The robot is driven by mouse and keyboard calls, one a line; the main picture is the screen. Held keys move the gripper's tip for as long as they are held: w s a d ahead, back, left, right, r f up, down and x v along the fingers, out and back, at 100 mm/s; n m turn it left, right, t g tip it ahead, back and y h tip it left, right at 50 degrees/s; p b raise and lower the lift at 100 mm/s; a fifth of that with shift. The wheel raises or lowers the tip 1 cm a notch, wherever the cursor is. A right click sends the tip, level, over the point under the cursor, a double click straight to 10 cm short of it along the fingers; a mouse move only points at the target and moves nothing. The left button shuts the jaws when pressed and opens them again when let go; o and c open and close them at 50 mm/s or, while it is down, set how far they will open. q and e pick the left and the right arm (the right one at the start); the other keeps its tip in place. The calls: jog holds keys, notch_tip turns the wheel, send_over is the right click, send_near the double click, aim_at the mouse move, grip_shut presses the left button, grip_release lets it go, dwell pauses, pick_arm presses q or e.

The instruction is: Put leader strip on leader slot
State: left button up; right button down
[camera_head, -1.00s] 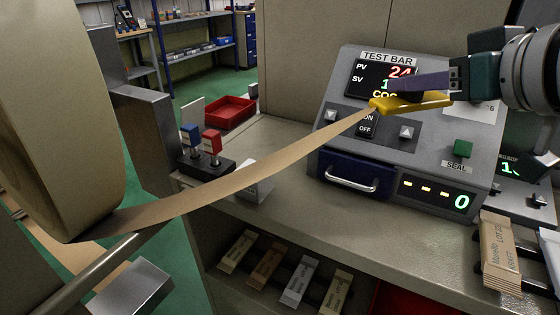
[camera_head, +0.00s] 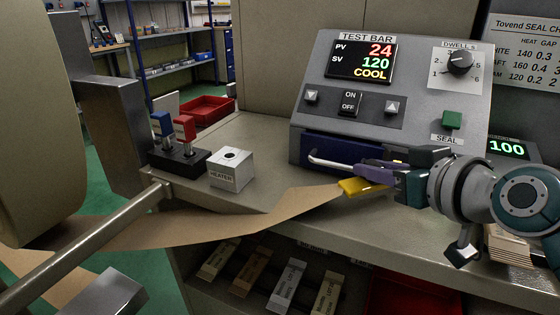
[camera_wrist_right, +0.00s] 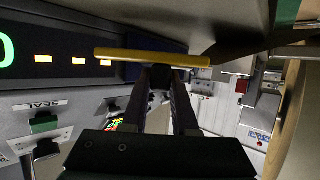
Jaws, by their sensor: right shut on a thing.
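The leader strip is a long tan paper band (camera_head: 250,225) that runs from the big roll (camera_head: 25,130) at the left to a yellow end bar (camera_head: 362,186). My right gripper (camera_head: 375,180) is shut on this yellow bar, in front of the test bar machine's blue drawer (camera_head: 345,150) and above the bench's front edge. In the right wrist view the yellow bar (camera_wrist_right: 150,58) lies crosswise at the fingertips. No part clearly marked as a leader slot can be made out. My left gripper is out of view.
The test bar machine (camera_head: 420,100) stands behind my right gripper, its drawer handle close by. A white heater block (camera_head: 231,170) and a red and blue switch box (camera_head: 180,160) sit on the bench. A metal rod (camera_head: 90,250) crosses at the lower left.

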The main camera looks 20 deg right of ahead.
aim_at(377, 191)
jog(key=shift+f+b, duration=0.6)
jog(key=shift+f, duration=1.2)
jog(key=shift+f, duration=0.15)
jog(key=c, duration=0.7)
grip_release()
